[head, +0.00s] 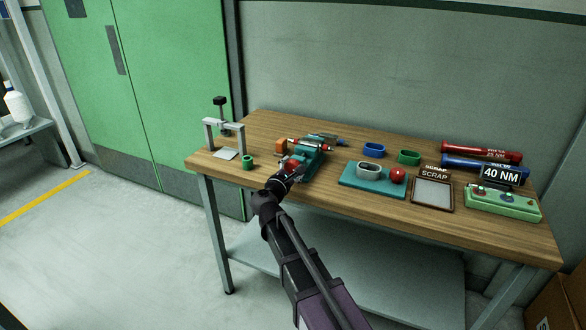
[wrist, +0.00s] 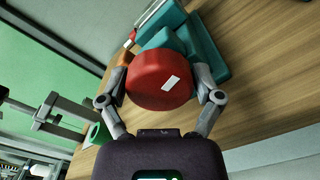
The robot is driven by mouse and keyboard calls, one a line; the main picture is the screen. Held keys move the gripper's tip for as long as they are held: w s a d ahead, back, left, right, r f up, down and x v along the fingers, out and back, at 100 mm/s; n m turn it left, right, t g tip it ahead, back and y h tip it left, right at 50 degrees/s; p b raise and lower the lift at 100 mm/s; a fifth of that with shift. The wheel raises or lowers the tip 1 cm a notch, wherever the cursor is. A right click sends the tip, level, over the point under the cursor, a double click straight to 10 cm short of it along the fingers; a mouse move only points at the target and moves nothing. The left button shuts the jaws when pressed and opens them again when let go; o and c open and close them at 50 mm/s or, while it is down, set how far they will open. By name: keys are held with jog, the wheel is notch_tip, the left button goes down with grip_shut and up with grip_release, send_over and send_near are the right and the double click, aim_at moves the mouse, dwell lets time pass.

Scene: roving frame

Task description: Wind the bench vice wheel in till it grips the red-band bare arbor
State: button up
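The teal bench vice (head: 311,160) stands at the front edge of the wooden bench, left of its middle. Its red wheel (wrist: 158,82) faces my gripper and carries a white mark, tilted in the wrist view. My gripper (wrist: 161,88) has one finger on each side of the wheel, both seeming to touch its rim. In the head view my gripper (head: 288,176) partly covers the wheel. A silver arbor with red on it (head: 304,142) shows at the vice's back; whether the jaws touch it is too small to tell.
A grey press stand (head: 208,134) and a green ring (head: 247,162) are left of the vice. To the right are a teal tray (head: 350,180), blue (head: 373,149) and green (head: 409,157) rings, a scrap tray (head: 432,193) and a green control box (head: 500,204).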

jog(key=c, duration=0.4)
jog(key=shift+m, duration=0.5)
jog(key=m, duration=0.4)
jog(key=shift+m, duration=0.3)
jog(key=m, duration=0.5)
jog(key=o, duration=1)
